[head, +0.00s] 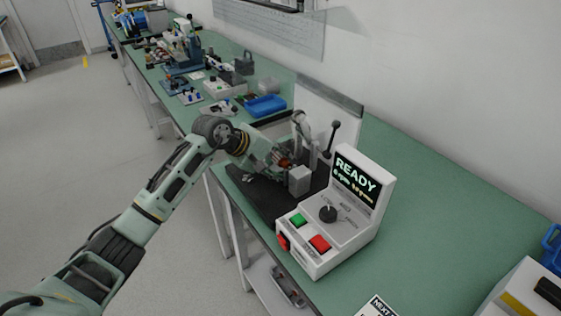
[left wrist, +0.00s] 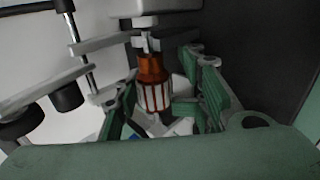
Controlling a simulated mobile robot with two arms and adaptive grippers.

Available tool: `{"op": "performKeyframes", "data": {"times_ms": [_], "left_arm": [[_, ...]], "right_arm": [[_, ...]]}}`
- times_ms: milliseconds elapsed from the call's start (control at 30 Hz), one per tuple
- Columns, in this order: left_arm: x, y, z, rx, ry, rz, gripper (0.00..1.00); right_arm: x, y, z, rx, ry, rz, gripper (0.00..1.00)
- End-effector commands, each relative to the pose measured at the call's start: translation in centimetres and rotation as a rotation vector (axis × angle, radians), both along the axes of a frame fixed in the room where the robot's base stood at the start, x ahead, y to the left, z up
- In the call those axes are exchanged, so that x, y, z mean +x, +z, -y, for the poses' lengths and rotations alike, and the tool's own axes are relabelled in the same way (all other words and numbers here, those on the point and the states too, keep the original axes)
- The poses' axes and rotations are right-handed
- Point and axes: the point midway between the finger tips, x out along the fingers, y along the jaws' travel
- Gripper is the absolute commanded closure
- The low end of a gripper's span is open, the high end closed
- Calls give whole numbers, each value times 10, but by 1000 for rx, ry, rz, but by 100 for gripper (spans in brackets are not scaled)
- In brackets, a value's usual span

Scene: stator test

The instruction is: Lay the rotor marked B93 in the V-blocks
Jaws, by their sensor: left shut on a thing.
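My left gripper (head: 284,164) is at the test stand on the green bench, shut on a rotor with orange copper windings (head: 286,162). In the left wrist view the rotor (left wrist: 153,84) lies between the green fingers of the gripper (left wrist: 165,112), its shaft pointing up the picture to a grey block. No B93 mark can be read on it. The grey block (head: 299,180) stands on the dark base of the stand (head: 262,196). I cannot tell whether the shaft rests in the V-blocks, as the fingers hide much of them. My right gripper is not in view.
A white control box (head: 343,212) with a READY screen, a green button and a red button stands right beside the stand. A black-handled lever (head: 333,137) rises behind it. A blue tray (head: 265,106) and several devices fill the bench further back. The bench right of the box is mostly clear.

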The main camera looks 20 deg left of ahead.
Motion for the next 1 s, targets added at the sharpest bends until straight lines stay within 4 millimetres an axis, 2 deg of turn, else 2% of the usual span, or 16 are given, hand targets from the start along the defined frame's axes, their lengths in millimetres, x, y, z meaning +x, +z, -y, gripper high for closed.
{"op": "performKeyframes", "data": {"times_ms": [33,833,867,1000], "left_arm": [[-6,-15,-2,17,-5,-30,100],[-4,-14,-8,25,1,-29,100],[-4,-14,-8,25,1,-29,63],[-4,-14,-8,25,1,-29,51]], "right_arm": [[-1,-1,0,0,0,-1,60],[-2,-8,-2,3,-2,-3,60],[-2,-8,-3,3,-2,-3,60],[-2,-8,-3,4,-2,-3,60]]}}
